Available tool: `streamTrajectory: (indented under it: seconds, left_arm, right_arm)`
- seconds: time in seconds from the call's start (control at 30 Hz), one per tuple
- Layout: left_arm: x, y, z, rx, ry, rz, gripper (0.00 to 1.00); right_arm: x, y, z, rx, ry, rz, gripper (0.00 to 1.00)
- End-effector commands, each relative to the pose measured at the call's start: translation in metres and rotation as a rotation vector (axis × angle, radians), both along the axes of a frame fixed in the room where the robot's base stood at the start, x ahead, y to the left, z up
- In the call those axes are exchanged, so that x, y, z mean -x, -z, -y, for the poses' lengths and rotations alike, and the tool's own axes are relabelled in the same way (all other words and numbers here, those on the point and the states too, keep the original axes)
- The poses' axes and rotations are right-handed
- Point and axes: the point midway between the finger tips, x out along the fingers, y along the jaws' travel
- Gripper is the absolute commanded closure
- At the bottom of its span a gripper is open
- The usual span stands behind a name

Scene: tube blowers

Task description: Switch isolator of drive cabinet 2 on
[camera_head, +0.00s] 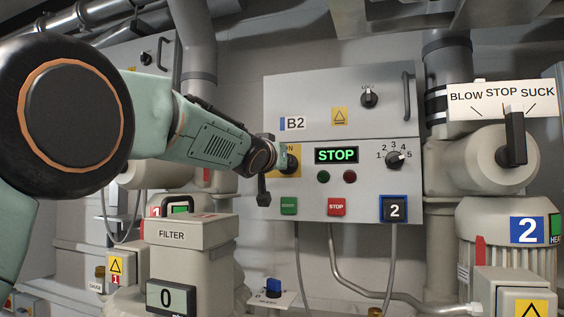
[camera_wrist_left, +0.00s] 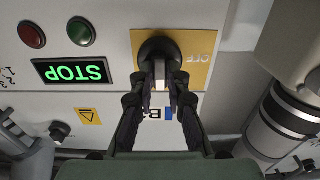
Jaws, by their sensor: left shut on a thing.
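Drive cabinet 2 is a grey cabinet (camera_head: 340,90) with a "2" plate (camera_head: 394,209) at its lower right. Its isolator has a yellow plate (camera_head: 293,170) at the left of the front; "ON" shows above my gripper. In the left wrist view the black isolator knob (camera_wrist_left: 157,50) sits on the yellow plate (camera_wrist_left: 200,72), where "OFF" reads upside down. My left gripper (camera_wrist_left: 160,82) is shut on the knob's handle, one finger on each side. In the head view the gripper (camera_head: 268,165) covers most of the knob. My right gripper is not in view.
The cabinet display (camera_head: 336,155) reads STOP in green. Beside the isolator are a green lamp (camera_head: 323,177), a red lamp (camera_head: 349,177) and a numbered selector (camera_head: 394,159). A filter housing (camera_head: 190,230) stands below my left arm. A blow/stop/suck lever (camera_head: 516,137) is at the right.

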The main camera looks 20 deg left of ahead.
Motion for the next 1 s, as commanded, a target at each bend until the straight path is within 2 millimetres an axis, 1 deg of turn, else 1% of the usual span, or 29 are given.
streamTrajectory:
  seconds: [0.23,0.6,0.63,0.87,1.0]
  left_arm:
    - [-0.0004,0.002,0.0004,-0.037,0.0,-0.003,1.0]
    - [-0.0005,0.0023,0.0004,-0.041,-0.001,-0.003,1.0]
    - [-0.0005,0.0023,0.0003,-0.041,-0.001,-0.004,0.83]
    - [-0.0003,0.0013,0.0002,-0.039,0.0,-0.002,0.63]
    - [-0.0002,0.0008,0.0002,-0.038,0.0,-0.001,0.62]
  right_arm:
    - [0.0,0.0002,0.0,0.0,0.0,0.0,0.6]
    - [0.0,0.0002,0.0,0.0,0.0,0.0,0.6]
    - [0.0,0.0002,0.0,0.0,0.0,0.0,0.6]
    - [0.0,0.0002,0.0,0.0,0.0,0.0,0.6]
    - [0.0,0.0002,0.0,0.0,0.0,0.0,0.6]
